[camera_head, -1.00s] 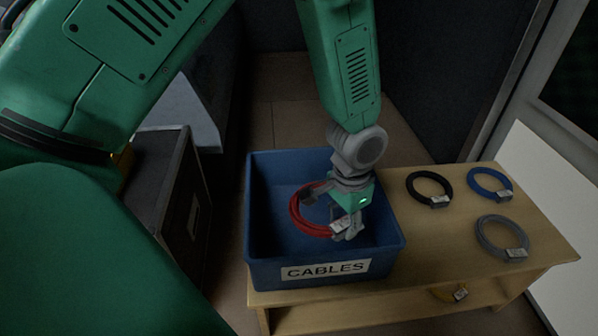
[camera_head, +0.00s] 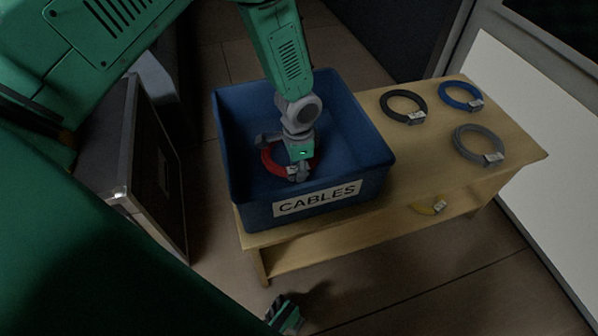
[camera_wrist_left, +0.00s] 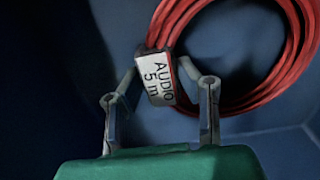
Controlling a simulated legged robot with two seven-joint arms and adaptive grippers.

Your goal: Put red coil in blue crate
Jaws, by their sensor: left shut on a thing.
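The red coil (camera_head: 268,160) is inside the walls of the blue crate (camera_head: 348,160), which carries a CABLES label. My left gripper (camera_head: 297,173) reaches down into the crate and is shut on the coil's tag. In the left wrist view, the fingers (camera_wrist_left: 160,105) are on either side of the white "AUDIO 5 m" tag, and the red loops (camera_wrist_left: 295,60) extend beyond them over blue surfaces. I cannot tell whether the coil touches the crate floor. A small green and grey part, perhaps my right gripper (camera_head: 285,315), shows at the bottom edge; its jaws are unclear.
The crate stands on the left end of a wooden table (camera_head: 420,165). To its right lie a black coil (camera_head: 388,96), a blue coil (camera_head: 446,99) and a grey coil (camera_head: 459,147). A dark case (camera_head: 160,170) stands left.

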